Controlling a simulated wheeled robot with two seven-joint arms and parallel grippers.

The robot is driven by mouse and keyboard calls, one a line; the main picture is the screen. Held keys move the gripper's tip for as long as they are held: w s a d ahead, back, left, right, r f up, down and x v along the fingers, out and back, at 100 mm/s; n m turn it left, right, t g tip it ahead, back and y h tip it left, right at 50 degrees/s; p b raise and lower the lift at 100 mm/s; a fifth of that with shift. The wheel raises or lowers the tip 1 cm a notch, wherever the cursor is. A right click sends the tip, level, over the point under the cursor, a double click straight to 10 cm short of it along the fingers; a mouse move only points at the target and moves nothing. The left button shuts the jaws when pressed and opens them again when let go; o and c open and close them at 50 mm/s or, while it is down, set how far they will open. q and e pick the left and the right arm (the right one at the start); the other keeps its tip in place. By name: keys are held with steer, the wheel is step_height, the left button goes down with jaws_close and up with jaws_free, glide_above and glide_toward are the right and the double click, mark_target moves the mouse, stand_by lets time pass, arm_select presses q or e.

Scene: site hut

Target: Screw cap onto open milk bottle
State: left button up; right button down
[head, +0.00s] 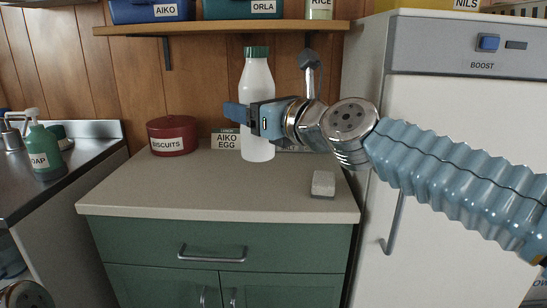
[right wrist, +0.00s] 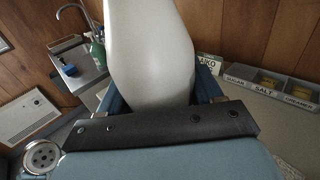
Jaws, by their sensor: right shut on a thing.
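The white milk bottle (head: 257,84) is upright over the counter, behind the gripper. A green cap (head: 257,53) sits on its neck; whether it is fully tight cannot be told. My right gripper (head: 252,118) is shut on the bottle's lower body from the front. In the right wrist view the bottle (right wrist: 150,50) fills the space between the fingers, with its top cut off. Whether its base touches the counter is not clear. My left gripper is not in view.
The beige counter (head: 150,192) is clear at its front left. A shelf (head: 215,28) hangs above. A white fridge (head: 440,130) stands right; a soap bottle (head: 42,144) is left.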

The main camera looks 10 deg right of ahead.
arm_select(q)
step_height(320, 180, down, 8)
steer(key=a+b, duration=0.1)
steer(key=b, duration=0.6)
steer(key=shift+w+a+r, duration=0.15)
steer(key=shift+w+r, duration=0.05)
arm_select(e)
steer(key=w+d+f, duration=0.5)
steer(key=w+f, duration=0.2)
steer(key=shift+w, duration=0.2)
steer(key=shift+d+f, duration=0.1)
arm_select(q)
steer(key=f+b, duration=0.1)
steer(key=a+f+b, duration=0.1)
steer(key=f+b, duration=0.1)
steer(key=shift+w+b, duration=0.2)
steer(key=shift+b, duration=0.1)
arm_select(e)
steer(key=f, duration=0.4)
steer(key=shift+w+d, duration=0.25)
steer(key=shift+w, duration=0.05)
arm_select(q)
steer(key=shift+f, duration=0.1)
arm_select(e)
steer(key=shift+f, duration=0.25)
steer(key=shift+c, duration=0.9)
jaws_free()
steer(key=shift+r, duration=0.1)
